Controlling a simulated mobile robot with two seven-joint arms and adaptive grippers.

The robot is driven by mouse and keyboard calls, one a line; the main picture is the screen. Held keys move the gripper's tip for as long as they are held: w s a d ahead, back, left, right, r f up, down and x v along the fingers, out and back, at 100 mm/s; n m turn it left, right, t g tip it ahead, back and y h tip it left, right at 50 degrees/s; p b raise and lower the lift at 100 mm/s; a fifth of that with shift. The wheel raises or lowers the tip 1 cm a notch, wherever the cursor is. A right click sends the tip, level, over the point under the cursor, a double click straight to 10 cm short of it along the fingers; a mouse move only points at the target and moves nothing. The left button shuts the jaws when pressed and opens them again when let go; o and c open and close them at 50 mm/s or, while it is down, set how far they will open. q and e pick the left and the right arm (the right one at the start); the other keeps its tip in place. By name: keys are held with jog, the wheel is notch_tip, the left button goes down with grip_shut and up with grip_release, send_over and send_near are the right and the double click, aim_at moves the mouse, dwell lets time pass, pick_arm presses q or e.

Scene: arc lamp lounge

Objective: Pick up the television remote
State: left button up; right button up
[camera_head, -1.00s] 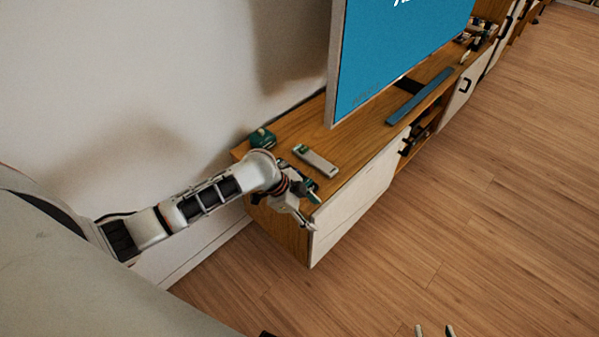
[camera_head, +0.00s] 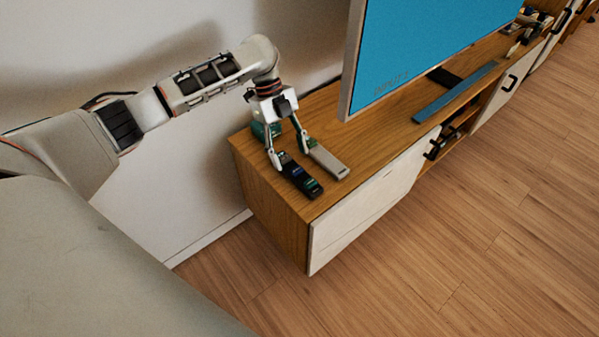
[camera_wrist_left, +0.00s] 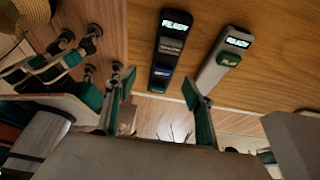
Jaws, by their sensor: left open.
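Two slim remotes lie side by side on the wooden TV cabinet near its left end. One is dark (camera_head: 300,177) with a blue patch, the other light grey (camera_head: 328,161). In the left wrist view the dark remote (camera_wrist_left: 171,48) and the grey remote (camera_wrist_left: 223,60), which has a green button, carry small labels too unclear to tell which is the television remote. My left gripper (camera_head: 289,157) is open and empty, its fingers pointing down over the near-wall ends of the remotes. In the wrist view the dark remote's end appears between the fingertips (camera_wrist_left: 160,103). My right gripper is out of view.
The television (camera_head: 415,45) and a blue-grey bar (camera_head: 455,92) are to the right on the cabinet (camera_head: 375,150).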

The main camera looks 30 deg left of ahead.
aim_at(296, 168)
pick_arm(q)
jog(key=shift+x, duration=0.9)
jog(key=b+x, duration=0.1)
jog(key=x, duration=0.1)
jog(key=shift+w+f+b, duration=0.1)
jog(key=shift+f+b, duration=0.2)
jog(key=shift+b+x, duration=0.35)
jog(key=shift+x, duration=0.65)
jog(key=shift+w+r, duration=0.15)
jog(key=c, duration=1.3)
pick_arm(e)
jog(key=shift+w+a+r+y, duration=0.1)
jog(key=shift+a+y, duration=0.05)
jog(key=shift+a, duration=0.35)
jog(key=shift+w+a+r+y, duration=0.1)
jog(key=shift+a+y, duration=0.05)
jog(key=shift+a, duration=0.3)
